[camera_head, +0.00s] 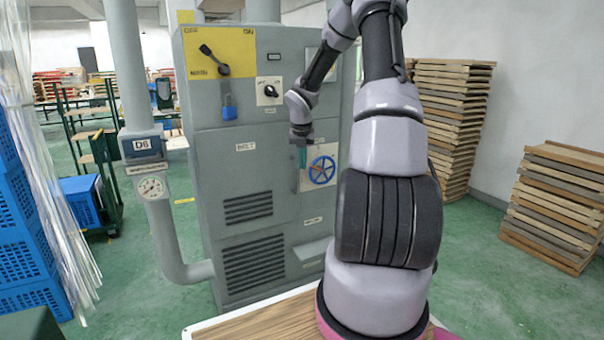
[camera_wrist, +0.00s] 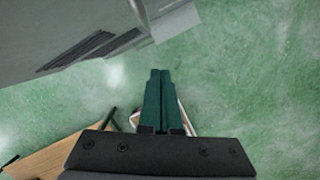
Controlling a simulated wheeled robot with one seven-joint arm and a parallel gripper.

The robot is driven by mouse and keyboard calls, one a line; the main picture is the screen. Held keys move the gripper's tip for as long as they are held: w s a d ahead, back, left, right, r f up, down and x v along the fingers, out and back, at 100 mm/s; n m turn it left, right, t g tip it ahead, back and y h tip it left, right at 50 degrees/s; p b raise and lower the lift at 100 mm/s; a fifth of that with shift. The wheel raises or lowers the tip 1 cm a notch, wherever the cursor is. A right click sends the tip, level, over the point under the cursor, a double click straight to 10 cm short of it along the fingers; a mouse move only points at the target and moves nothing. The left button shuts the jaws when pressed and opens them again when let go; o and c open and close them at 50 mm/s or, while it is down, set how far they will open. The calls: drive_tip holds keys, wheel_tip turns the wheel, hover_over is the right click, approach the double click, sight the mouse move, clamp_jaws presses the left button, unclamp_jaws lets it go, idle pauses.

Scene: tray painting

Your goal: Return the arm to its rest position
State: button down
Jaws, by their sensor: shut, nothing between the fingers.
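My arm rises from my base in the head view, bends at the top and reaches down toward the grey cabinet (camera_head: 250,150). My gripper (camera_head: 302,160) hangs in front of the cabinet, close to the left of the blue handwheel (camera_head: 321,170). In the wrist view my gripper (camera_wrist: 159,75) shows two dark green fingers lying together, shut, with nothing between them. Below the fingertips is green floor (camera_wrist: 240,70). I cannot tell the exact gap between the fingers and the cabinet.
A grey pipe with a gauge (camera_head: 151,187) stands left of the cabinet. Blue crates (camera_head: 25,230) are at the far left. Wooden tray stacks (camera_head: 450,110) (camera_head: 560,205) stand at the right. The cabinet has a black lever (camera_head: 213,58) and a lower ledge (camera_head: 312,250). Green floor is open between.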

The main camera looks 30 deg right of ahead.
drive_tip(key=shift+v, duration=0.8)
drive_tip(key=s+a+r+m+t, duration=0.1)
drive_tip(key=s+a+r+m, duration=0.45)
drive_tip(key=r+m, duration=0.2)
drive_tip(key=s+a+r+m, duration=0.4)
drive_tip(key=s+r+m, duration=0.3)
drive_tip(key=r, duration=0.2)
drive_tip(key=s+a+r+m+t+y, duration=0.1)
drive_tip(key=s+a+r+m, duration=0.3)
drive_tip(key=s+m, duration=0.5)
drive_tip(key=s+a+r+m+t+y, duration=0.2)
drive_tip(key=s+a+r+m, duration=0.3)
drive_tip(key=s+m, duration=0.5)
drive_tip(key=shift+a+t, duration=0.4)
drive_tip(key=shift+a, duration=0.3)
